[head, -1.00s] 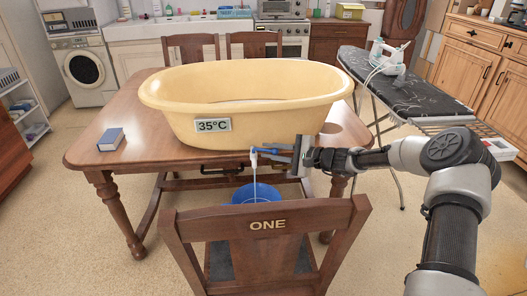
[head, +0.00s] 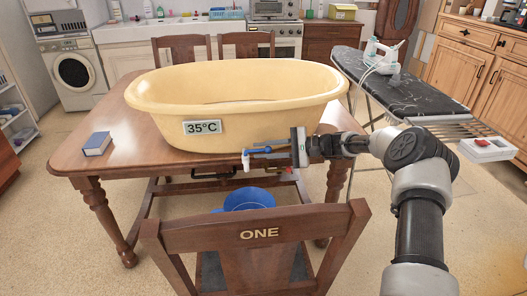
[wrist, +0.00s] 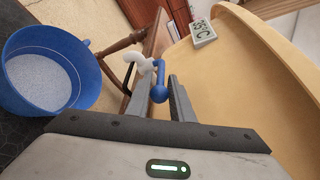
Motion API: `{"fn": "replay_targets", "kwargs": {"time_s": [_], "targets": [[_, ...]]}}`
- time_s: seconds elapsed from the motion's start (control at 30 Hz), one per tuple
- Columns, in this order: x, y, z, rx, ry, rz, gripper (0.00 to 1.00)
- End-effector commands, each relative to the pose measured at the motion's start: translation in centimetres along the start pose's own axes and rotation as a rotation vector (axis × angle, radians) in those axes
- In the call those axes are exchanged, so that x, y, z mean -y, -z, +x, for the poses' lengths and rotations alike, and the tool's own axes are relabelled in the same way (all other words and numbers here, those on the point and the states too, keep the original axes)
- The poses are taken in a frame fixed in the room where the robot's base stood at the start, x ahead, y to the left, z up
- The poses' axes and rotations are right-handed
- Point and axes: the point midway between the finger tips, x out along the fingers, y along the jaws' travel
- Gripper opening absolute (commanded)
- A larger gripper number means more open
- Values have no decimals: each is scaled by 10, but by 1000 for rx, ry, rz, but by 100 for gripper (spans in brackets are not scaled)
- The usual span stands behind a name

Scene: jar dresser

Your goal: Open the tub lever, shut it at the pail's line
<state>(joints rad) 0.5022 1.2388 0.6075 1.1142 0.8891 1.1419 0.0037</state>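The yellow tub (head: 240,110) stands on the wooden table, with a white spout (head: 246,160) at its near side. No water stream shows under the spout. The spout's blue lever (head: 262,150) ends in a round knob (wrist: 159,93). The blue pail (head: 249,199) is below the spout, partly hidden by the chair.
A chair marked ONE (head: 255,245) stands in front of the table (head: 100,160). A 35°C display (head: 202,127) is on the tub. A blue book (head: 97,143) lies on the table's left. An ironing board (head: 405,95) with an iron stands at the right.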

Motion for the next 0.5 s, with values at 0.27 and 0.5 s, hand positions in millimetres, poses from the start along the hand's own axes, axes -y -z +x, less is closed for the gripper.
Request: {"fn": "replay_targets", "kwargs": {"time_s": [0.27,0.5], "targets": [[0,0,0,-1,1,0,28],[2,0,-18,-5,2,-1,28]]}}
